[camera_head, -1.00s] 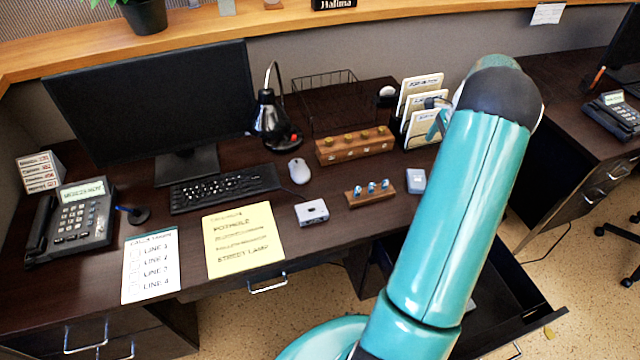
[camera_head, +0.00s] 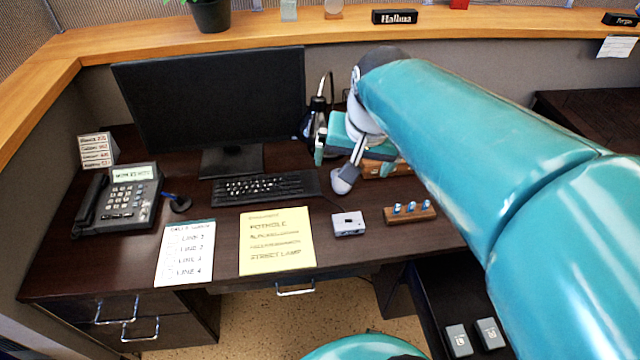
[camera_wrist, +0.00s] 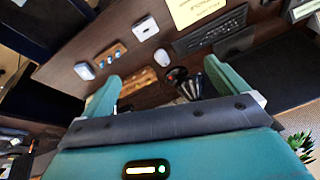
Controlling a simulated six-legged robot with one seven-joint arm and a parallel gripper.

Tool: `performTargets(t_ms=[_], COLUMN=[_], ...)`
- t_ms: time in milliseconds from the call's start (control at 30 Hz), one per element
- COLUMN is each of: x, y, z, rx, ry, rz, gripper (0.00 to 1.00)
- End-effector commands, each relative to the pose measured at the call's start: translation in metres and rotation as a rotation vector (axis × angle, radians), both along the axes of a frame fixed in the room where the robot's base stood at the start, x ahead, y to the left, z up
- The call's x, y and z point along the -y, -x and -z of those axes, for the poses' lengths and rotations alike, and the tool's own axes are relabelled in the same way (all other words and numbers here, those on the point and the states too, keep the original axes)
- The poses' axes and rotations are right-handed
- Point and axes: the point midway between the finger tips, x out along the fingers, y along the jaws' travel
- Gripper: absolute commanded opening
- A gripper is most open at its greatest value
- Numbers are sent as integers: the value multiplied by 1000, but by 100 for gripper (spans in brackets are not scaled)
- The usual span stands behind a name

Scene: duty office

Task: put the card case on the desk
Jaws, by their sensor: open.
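I cannot be sure which object is the card case. A small pale grey-blue box (camera_wrist: 84,71) lies on the desk beside the peg block in the wrist view; my arm hides it in the head view. Two grey labelled boxes (camera_head: 458,340) lie in the open drawer (camera_head: 425,315). A white box with a dark spot (camera_head: 348,224) sits on the desk (camera_head: 350,258). My gripper (camera_head: 336,152) is above the back of the desk, near the mouse and lamp. Its fingers are apart with nothing held between them in the wrist view (camera_wrist: 160,88).
The mouse (camera_head: 343,183), keyboard (camera_head: 265,188), peg block (camera_head: 410,213), yellow note (camera_head: 277,241), call sheet (camera_head: 185,253) and phone (camera_head: 125,198) occupy the desk. The monitor (camera_head: 210,95) and lamp (camera_head: 318,105) stand behind. Bare desk shows between the white box and front edge.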

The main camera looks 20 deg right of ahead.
Motion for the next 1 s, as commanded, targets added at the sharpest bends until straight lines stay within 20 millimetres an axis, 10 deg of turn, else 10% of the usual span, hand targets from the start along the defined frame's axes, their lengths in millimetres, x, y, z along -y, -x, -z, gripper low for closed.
performTargets(t_ms=[333,1000], x=[-69,-72], y=[75,80], z=[13,15], rx=[120,128], ry=[158,169], rz=[-434,-462], gripper=[98,90])
